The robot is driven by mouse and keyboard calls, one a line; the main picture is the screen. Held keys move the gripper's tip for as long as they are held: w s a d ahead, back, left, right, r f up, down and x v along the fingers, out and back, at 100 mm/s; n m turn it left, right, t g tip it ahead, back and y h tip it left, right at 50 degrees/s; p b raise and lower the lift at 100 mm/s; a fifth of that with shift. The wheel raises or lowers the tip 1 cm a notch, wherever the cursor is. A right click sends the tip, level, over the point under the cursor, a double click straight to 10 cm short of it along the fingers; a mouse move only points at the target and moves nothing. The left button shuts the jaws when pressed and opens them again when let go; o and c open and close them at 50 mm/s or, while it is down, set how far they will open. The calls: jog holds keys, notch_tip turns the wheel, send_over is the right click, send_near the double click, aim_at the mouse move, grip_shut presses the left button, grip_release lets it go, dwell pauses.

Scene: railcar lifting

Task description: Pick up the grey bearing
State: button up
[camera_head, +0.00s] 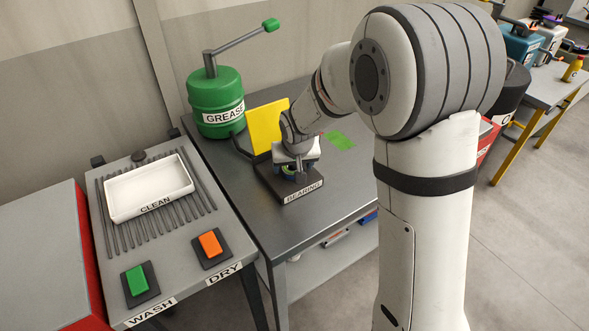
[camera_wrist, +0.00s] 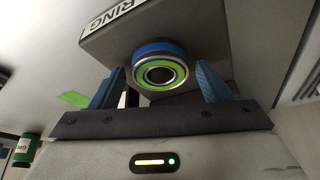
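A ring-shaped bearing (camera_wrist: 160,68) sits on the dark stand labelled BEARING (camera_head: 302,191). In the wrist view it shows a blue outer rim, a bright green face and a grey inner ring around a dark hole. In the head view my gripper (camera_head: 297,160) hangs over the stand and hides most of the bearing. In the wrist view the two blue fingers of my gripper (camera_wrist: 159,80) are spread, one on each side of the bearing, with visible gaps. I cannot tell how deep the fingers reach along it.
A yellow panel (camera_head: 268,124) stands just behind the stand. A green GREASE drum (camera_head: 215,104) with a crank is at the back left. A white CLEAN tray (camera_head: 150,188) lies on the wash table. The dark bench (camera_head: 345,185) is clear right of the stand.

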jog(key=c, duration=1.1)
